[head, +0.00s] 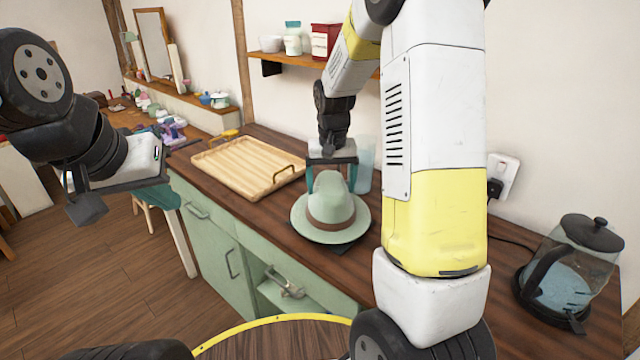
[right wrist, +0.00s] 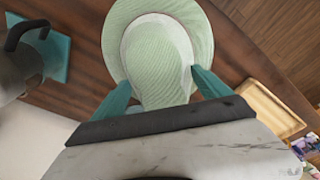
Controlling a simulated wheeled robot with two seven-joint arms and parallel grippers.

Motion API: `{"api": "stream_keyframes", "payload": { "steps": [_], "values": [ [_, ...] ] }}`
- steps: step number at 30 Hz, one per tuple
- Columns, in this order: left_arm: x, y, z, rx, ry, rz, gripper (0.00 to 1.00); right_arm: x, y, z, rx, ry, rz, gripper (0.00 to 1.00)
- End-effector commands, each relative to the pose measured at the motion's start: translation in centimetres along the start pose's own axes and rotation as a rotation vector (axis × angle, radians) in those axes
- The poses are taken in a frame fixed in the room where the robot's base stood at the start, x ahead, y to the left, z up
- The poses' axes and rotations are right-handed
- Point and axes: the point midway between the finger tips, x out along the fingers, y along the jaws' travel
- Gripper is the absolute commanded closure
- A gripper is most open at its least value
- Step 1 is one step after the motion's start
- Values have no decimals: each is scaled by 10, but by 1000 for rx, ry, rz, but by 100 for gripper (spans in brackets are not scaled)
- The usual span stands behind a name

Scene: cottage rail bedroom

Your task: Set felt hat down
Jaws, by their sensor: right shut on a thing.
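The pale green felt hat (head: 324,212) has a brown band and is upright, crown up, over the front part of the dark wooden counter. A dark patch shows under its brim; I cannot tell whether the brim touches the counter. My right gripper (head: 331,176) comes from above and is shut on the crown. In the right wrist view the teal fingers lie on both sides of the hat (right wrist: 160,55). My left gripper (head: 122,190) hangs in the air at the left, away from the counter; its fingers are mostly hidden.
A slatted wooden tray (head: 236,172) lies left of the hat. A clear cup (head: 364,165) stands close behind it. A glass kettle (head: 572,270) stands at the right. A wall shelf (head: 290,56) holds jars. Bare counter (head: 270,212) shows between tray and hat.

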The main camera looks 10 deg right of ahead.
Motion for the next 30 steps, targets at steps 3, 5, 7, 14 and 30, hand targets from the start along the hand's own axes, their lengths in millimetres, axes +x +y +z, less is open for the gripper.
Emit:
{"api": "stream_keyframes", "payload": {
  "steps": [3,5,7,14,30],
  "values": [
    [0,0,0,0,0,0,100,2,1,-7,1,-1,0,81],
    [0,0,0,0,0,0,100,4,2,-12,2,-2,0,81],
    [0,0,0,0,0,0,100,17,2,-8,1,-5,1,82],
    [0,0,0,0,0,0,100,38,2,-6,1,-1,-1,82],
    [0,0,0,0,0,0,100,39,1,-6,0,-1,0,0]
  ]
}}
